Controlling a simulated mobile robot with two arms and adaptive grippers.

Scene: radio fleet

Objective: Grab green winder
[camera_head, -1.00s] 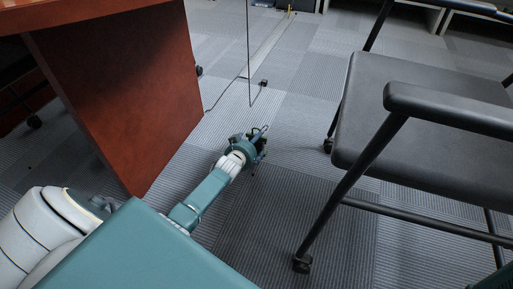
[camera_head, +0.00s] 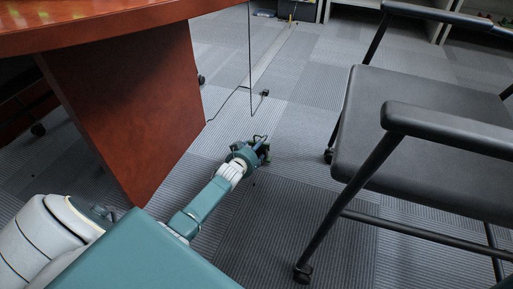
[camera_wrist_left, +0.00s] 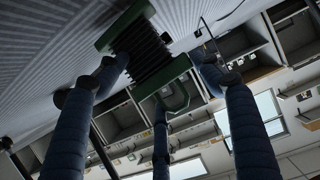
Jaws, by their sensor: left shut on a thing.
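The green winder (camera_wrist_left: 145,50) shows in the left wrist view, with green end plates, dark ribbed windings between them and a green handle loop. It sits between the blue fingers of my left gripper (camera_wrist_left: 150,80), which is shut on it. In the head view my left gripper (camera_head: 263,147) is low over the carpet between the desk and the chair. The winder is too dark and small there to make out. My right gripper is not in view.
A red-brown wooden desk (camera_head: 135,100) stands at the left, its panel close to my arm. A black chair (camera_head: 430,130) with armrests stands at the right. A thin black cable (camera_head: 250,60) hangs to the floor ahead. Grey carpet (camera_head: 300,110) is open between them.

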